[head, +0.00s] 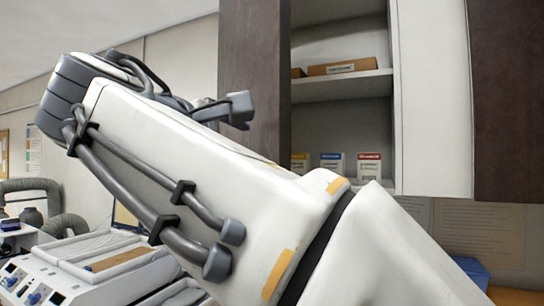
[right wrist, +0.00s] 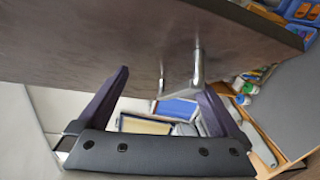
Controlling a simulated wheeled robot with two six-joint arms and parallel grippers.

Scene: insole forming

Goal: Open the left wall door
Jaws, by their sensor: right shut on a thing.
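The left wall door (head: 252,50) is a dark brown panel standing at the left edge of the wall cabinet. It is swung open, and shelves show beside it. My right arm crosses the head view from the lower right. My right gripper (head: 238,108) is in front of the door, partly hidden behind my arm. In the right wrist view the door's dark face (right wrist: 110,35) fills the top. A metal bar handle (right wrist: 197,65) sticks out from it between the fingers of my right gripper (right wrist: 165,85), which is shut on it. My left gripper is out of view.
The cabinet shelf (head: 340,87) holds a brown box (head: 343,66). Several small labelled boxes (head: 369,166) stand below. A white panel (head: 432,100) and another dark door (head: 508,100) are at right. A white machine (head: 90,265) is at lower left.

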